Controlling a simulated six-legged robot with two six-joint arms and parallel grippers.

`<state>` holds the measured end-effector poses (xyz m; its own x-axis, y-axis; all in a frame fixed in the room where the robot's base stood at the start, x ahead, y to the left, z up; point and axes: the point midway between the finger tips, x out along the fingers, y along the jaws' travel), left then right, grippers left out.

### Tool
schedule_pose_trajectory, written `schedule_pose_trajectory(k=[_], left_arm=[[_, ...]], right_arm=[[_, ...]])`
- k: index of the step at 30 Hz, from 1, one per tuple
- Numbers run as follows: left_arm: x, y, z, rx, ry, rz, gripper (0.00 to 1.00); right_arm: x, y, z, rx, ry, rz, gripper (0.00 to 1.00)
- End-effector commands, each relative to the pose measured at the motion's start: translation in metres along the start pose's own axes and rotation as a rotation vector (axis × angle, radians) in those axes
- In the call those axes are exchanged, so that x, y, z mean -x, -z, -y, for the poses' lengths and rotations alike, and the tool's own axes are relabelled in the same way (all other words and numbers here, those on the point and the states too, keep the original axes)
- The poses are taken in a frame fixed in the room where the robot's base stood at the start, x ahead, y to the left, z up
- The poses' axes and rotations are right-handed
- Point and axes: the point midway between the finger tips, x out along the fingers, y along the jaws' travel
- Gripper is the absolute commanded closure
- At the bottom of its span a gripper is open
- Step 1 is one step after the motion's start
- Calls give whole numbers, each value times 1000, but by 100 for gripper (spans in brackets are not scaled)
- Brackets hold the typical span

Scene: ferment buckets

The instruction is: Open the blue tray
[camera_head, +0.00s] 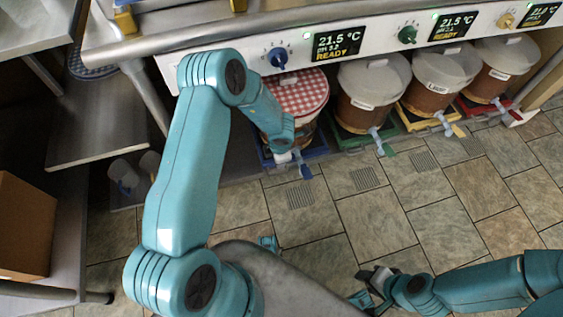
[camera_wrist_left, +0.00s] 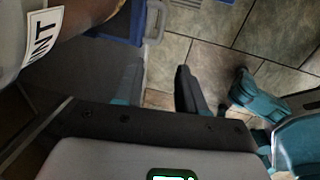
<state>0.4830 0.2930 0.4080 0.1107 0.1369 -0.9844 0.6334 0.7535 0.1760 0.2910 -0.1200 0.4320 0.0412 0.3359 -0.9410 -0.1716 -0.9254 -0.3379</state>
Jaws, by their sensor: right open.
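The blue tray (camera_head: 317,148) is under the leftmost bucket (camera_head: 300,95), which has a red-checked cover. In the left wrist view, a corner of the blue tray (camera_wrist_left: 127,22) and a pale grey-blue handle-like part (camera_wrist_left: 154,20) lie ahead of the fingers. My left gripper (camera_wrist_left: 158,75) is open, with floor showing between its fingers. It looks empty, close to the tray front. My right gripper (camera_head: 368,286) is open and empty over the floor, away from the trays.
Buckets on green (camera_head: 350,139), yellow (camera_head: 415,122) and red (camera_head: 476,106) trays stand in a row to the right. A white control panel (camera_head: 390,38) runs above. A cardboard box (camera_head: 25,228) is at left. The tiled floor (camera_head: 440,185) in front is clear.

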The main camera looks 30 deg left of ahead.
Motion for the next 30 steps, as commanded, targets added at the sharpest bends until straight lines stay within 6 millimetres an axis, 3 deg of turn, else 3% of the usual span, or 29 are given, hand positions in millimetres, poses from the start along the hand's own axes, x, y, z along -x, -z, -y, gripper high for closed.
schedule_pose_trajectory(k=[5, 21, 30], left_arm=[[-12, 4, 5, 18, 5, -1, 60], [-133, 5, 9, 13, 4, 0, 60], [-161, 3, 6, 12, 4, 1, 60]], right_arm=[[-6, -1, -2, 0, 0, 2, 57], [-52, 1, -19, -2, 0, -1, 57], [-60, 4, -24, -10, -1, -8, 57]])
